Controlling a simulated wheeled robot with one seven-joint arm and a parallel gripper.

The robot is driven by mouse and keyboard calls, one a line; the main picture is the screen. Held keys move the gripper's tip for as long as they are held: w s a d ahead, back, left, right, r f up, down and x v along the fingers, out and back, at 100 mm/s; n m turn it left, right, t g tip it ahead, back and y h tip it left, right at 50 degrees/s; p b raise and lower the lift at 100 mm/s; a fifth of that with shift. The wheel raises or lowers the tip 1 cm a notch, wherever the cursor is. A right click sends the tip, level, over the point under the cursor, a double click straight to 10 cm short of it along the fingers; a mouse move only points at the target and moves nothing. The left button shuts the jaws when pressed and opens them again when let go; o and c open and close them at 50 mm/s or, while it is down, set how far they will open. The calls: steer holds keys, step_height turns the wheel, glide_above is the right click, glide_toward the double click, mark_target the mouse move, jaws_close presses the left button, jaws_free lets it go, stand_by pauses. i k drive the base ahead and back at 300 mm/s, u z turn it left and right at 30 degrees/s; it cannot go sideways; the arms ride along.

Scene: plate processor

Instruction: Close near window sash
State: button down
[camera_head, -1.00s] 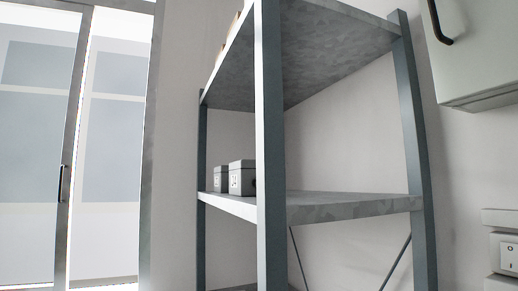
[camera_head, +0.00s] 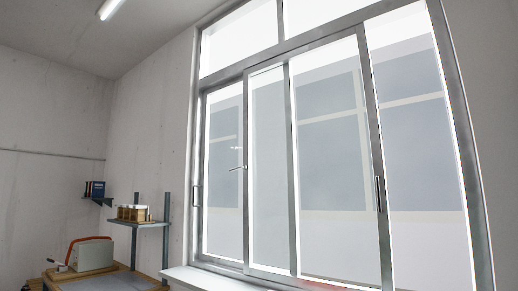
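A large grey-framed sliding window fills the right half of the view. The right-hand sash (camera_head: 335,160) has a dark vertical handle (camera_head: 380,195) on its right stile. This sash stands away from the right jamb (camera_head: 468,150), and a tall brighter opening (camera_head: 420,150) shows between them. A small light lever-like thing (camera_head: 237,168) shows near the left sash. My gripper is not in view.
A white sill (camera_head: 215,280) runs below the window. At the lower left are a wooden bench with a pale machine with a red-orange handle (camera_head: 92,254), and wall shelves holding jars (camera_head: 133,213) and dark books (camera_head: 94,189). Bare wall lies right of the window.

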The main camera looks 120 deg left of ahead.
mark_target(358, 31)
steer(key=u, duration=0.45)
steer(key=i, duration=0.1)
steer(key=u, duration=2.8)
steer(key=k, duration=0.75)
steer(key=u, duration=0.25)
steer(key=i, duration=0.75)
steer(key=z, duration=0.1)
